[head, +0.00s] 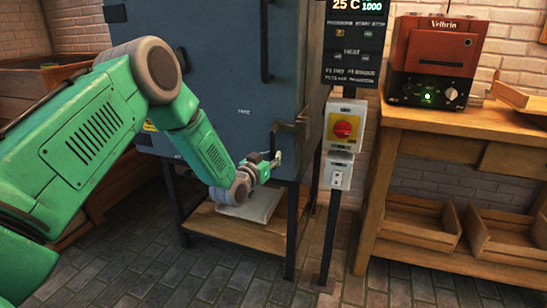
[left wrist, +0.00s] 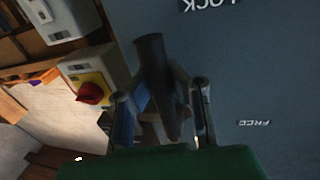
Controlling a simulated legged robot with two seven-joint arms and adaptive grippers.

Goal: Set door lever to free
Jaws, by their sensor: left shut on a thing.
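The door lever (head: 274,138) is a dark bar on the right side of the blue-grey cabinet door (head: 215,85). In the head view it stands roughly upright, its lower end at my left gripper (head: 272,160). In the left wrist view the dark, rounded lever (left wrist: 155,70) runs between the two fingers of my left gripper (left wrist: 161,108), which is shut on it. The FREE label (head: 243,111) is on the door left of the lever; it also shows in the wrist view (left wrist: 254,123). The LOCK label (left wrist: 211,5) shows upside down there. My right gripper is not in view.
A post right of the cabinet carries a control panel (head: 354,45) and a yellow box with a red knob (head: 343,129). A wooden bench (head: 450,123) with a red oven (head: 436,60) stands at right. A wooden shelf (head: 235,232) lies under the cabinet.

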